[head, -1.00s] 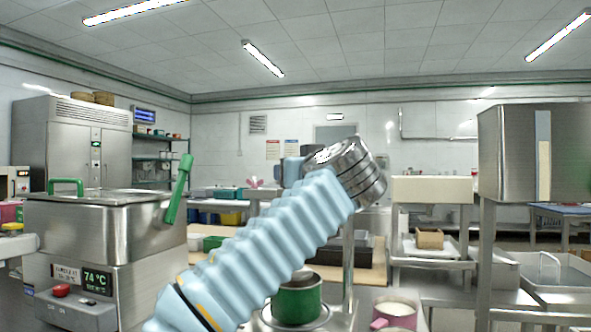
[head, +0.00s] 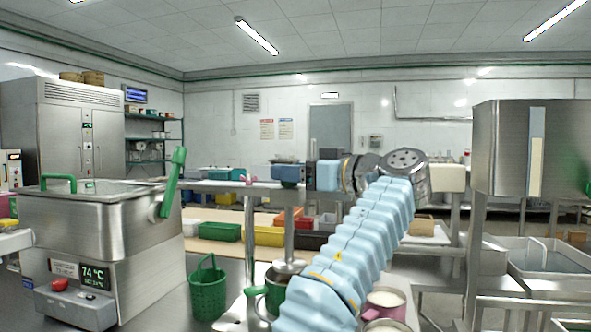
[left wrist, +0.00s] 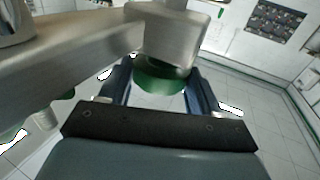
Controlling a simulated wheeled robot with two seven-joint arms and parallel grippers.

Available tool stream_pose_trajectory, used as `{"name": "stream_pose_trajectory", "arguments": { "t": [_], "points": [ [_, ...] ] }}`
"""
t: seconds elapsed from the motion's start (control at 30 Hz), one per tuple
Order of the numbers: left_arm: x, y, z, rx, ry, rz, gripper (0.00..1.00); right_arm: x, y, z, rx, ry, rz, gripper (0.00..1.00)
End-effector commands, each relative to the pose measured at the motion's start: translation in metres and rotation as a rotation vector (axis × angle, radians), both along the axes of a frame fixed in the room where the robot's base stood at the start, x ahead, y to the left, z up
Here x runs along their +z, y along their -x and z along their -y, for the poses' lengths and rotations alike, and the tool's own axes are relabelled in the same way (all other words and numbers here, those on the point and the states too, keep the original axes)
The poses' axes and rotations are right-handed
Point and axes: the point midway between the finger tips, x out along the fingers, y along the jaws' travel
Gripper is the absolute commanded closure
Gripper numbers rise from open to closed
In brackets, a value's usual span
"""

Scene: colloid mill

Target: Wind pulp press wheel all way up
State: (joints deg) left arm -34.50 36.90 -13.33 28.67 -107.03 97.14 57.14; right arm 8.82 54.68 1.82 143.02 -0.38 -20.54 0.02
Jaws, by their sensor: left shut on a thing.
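The pulp press (head: 220,187) is a metal frame with a flat top beam on posts, standing in mid-view in the head view. My left gripper (head: 287,174) is at the top of this frame, reached by my pale blue sleeved arm from below. In the left wrist view a green rounded part, which looks like the press wheel (left wrist: 165,78), sits between the fingers of my left gripper (left wrist: 160,88), against a metal block (left wrist: 175,35). The fingers are shut on it. In the head view the wheel is hidden behind the gripper. My right gripper is not in view.
A steel heated vat (head: 90,220) stands at left. Pink pots (head: 386,302) are beside my arm. A steel tank (head: 500,150) stands at right.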

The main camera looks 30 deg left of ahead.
Motion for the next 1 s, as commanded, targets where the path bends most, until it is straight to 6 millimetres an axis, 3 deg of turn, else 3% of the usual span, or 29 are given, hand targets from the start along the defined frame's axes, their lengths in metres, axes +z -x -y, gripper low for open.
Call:
{"name": "stream_pose_trajectory", "arguments": {
  "t": [0.43,0.47,0.6,1.0],
  "points": [
    [0.0005,-0.0001,-0.0009,0.009,-0.001,-0.001,0.68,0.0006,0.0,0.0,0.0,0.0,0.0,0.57],
    [0.0005,-0.0001,-0.0009,0.009,-0.001,-0.001,0.34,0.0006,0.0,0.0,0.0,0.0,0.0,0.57],
    [0.0003,-0.0001,-0.0008,0.009,-0.001,-0.001,0.13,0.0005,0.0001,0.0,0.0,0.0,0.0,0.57],
    [-0.0001,-0.0005,-0.0003,0.007,0.0,-0.001,0.11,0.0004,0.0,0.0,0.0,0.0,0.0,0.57]
  ]
}}
